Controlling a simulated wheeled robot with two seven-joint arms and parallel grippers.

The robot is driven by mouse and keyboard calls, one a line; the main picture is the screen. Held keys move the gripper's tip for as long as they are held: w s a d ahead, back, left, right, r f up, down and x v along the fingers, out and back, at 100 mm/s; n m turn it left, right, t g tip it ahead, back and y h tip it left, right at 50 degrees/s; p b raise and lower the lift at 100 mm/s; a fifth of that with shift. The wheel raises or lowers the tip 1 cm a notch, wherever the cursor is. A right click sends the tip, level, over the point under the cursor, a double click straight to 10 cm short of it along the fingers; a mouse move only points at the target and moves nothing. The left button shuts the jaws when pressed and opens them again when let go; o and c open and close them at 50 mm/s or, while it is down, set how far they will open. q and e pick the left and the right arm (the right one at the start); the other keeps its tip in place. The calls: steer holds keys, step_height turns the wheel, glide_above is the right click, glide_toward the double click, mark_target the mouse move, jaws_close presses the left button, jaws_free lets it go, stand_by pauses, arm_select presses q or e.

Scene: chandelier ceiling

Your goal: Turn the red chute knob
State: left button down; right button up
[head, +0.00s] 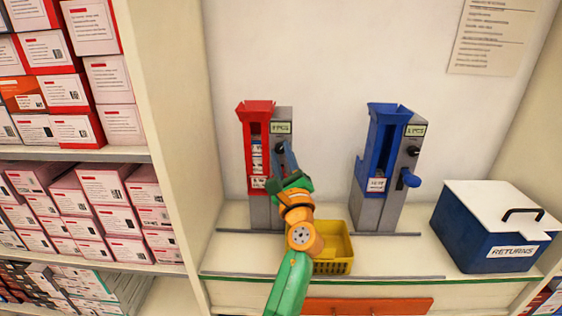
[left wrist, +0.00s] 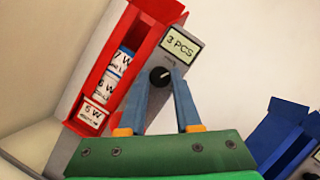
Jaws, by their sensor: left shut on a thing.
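The red chute (head: 257,115) stands upright on the counter, fixed to a grey post with a "3 PCS" label. Its knob is a small black dial with a pale mark, below the label; it shows in the left wrist view (left wrist: 160,76). My left gripper (head: 285,150) reaches up from below to this knob, and its blue fingers (left wrist: 162,80) are shut on the knob's sides. In the head view the fingers partly cover the knob. White boxes (left wrist: 103,90) marked "W" are stacked inside the red chute. My right gripper is in neither view.
A blue chute (head: 382,135) with its own black knob and a blue lever stands to the right. A yellow basket (head: 340,262) sits below, close to my left arm. A blue "RETURNS" box (head: 470,235) is at the right. Shelves of boxes (head: 75,155) fill the left.

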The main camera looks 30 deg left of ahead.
arm_select(q)
steer(key=n+g, duration=0.1)
steer(key=n, duration=0.2)
steer(key=shift+r+b, duration=0.1)
steer(key=shift+b, duration=0.25)
steer(key=shift+r+n+g, duration=0.15)
steer(key=shift+n+g, duration=0.65)
steer(key=shift+n, duration=1)
steer(key=shift+d, duration=0.1)
steer(key=shift+n, duration=0.3)
steer(key=c, duration=0.6)
jaws_free()
steer(key=shift+w, duration=0.1)
